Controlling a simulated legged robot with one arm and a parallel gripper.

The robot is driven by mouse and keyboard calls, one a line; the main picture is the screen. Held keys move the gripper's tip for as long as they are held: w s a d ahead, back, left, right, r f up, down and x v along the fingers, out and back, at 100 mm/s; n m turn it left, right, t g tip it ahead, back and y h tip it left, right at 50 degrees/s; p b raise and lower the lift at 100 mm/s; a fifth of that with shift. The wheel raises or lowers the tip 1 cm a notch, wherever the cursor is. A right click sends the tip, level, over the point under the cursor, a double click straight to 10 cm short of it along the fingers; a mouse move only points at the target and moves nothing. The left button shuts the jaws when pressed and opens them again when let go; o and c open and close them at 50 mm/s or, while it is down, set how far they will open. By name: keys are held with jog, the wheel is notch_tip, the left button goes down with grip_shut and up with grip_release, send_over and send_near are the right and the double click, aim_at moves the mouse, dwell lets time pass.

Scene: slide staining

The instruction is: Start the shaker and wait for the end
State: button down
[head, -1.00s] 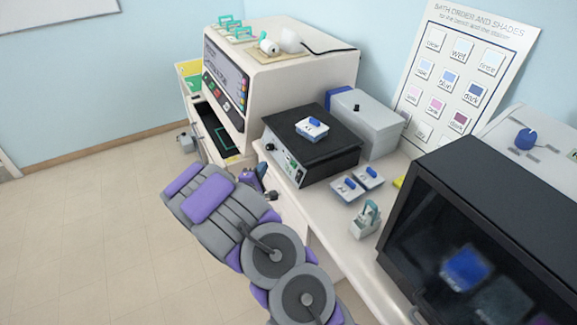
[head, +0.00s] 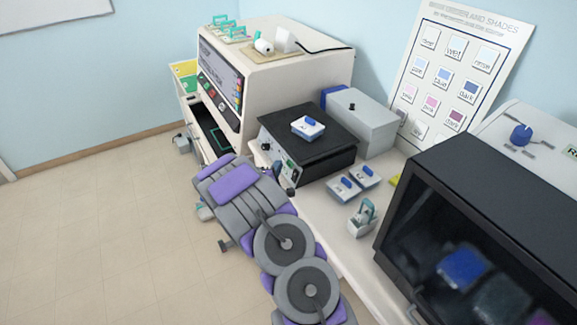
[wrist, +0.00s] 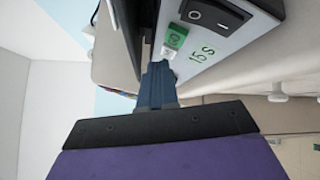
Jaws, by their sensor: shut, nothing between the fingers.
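The shaker (head: 335,150) is a box with a black top plate and a pale front panel, standing on the bench. A small white tray with a blue piece (head: 308,127) sits on its top. In the wrist view the panel (wrist: 235,50) carries a black rocker switch (wrist: 215,14), a green button (wrist: 175,36) and a green "15 S" label (wrist: 202,54). My gripper (wrist: 160,68) is shut and empty, its tips close to the green button. I cannot tell whether they touch it. In the head view my arm hides most of the gripper.
Two more small trays (head: 343,188) and a white holder with a teal handle (head: 363,218) stand right of the shaker. A grey box (head: 365,125) is behind it. A large white machine (head: 280,75) is at left; a dark-fronted cabinet (head: 470,210) is at right. The floor at left is clear.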

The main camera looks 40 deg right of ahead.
jog(key=shift+s+d+f, duration=0.1)
jog(key=shift+d+f, duration=0.15)
jog(key=shift+d, duration=0.2)
jog(key=shift+d, duration=0.1)
dwell(1.7)
jog(key=shift+s+d+f+b, duration=0.15)
jog(key=shift+d+b, duration=0.1)
jog(key=shift+b, duration=0.15)
